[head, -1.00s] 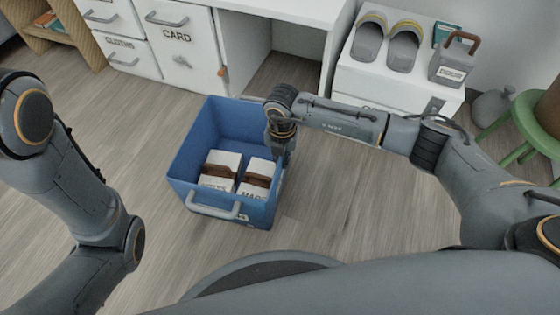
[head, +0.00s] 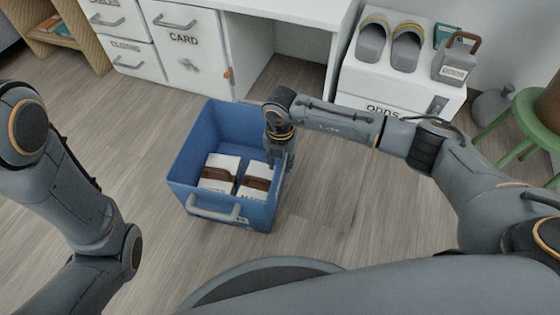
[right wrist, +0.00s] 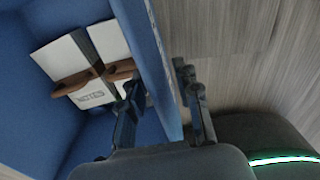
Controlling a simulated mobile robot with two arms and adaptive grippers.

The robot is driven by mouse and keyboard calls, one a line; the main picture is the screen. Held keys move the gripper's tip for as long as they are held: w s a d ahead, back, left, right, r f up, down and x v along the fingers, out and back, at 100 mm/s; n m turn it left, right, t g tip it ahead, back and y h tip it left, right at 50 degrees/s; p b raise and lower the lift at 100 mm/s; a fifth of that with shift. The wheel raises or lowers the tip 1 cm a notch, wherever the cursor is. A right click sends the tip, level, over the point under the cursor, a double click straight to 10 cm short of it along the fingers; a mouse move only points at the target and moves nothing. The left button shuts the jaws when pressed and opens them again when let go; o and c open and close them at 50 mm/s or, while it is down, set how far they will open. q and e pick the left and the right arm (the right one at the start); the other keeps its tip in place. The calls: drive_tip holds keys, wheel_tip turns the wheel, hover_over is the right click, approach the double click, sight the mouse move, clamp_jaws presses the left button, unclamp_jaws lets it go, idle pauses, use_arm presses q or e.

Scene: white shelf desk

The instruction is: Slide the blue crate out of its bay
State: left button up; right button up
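The blue crate (head: 187,158) is on the wood floor in front of the white desk, clear of the open bay (head: 285,78). It holds two white packs with brown bands (head: 218,172) and has a grey handle (head: 212,211) on its near side. My right gripper (head: 279,160) is at the crate's right wall. In the right wrist view its fingers (right wrist: 163,100) straddle the blue wall (right wrist: 150,50), one inside and one outside, and look closed on it. My left arm shows at the left, but its gripper is out of view.
White drawers (head: 185,62) stand behind the crate at left. A white unit at right (head: 385,85) carries grey slippers and a grey box (head: 456,66). A green stool (head: 520,120) stands at far right. Floor left and right of the crate is clear.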

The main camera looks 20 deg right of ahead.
drive_tip(key=shift+r, duration=0.1)
wheel_tip(320, 180, up, 12)
drive_tip(key=shift+f, duration=0.1)
idle(0.4)
idle(0.4)
